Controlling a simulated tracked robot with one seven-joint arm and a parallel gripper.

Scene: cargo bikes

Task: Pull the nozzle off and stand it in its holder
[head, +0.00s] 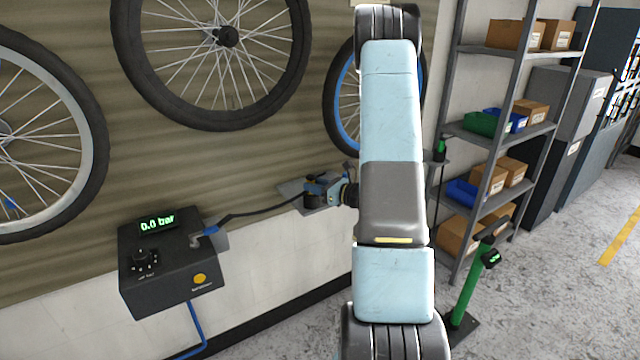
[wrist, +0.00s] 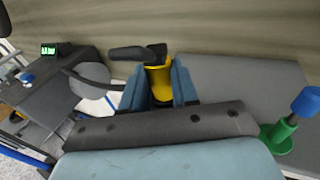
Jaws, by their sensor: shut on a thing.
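My gripper (wrist: 158,88) has its blue fingers shut on the yellow nozzle (wrist: 159,82), which has a black lever on top. In the head view my gripper (head: 322,186) is beside a small grey shelf on the wall, partly hidden by my arm. A dark hose (head: 262,212) runs from the nozzle to the black inflator box (head: 170,277), whose display reads 0.0 bar. What lies under the nozzle is hidden, so I cannot tell if it is seated on anything. A green upright piece with a blue top (wrist: 280,135) stands at the right; I cannot tell if it is the holder.
Bicycle wheels (head: 225,120) hang on the wall behind. A metal rack (head: 500,135) with boxes and bins stands at the right, with a green floor pump (head: 468,285) before it.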

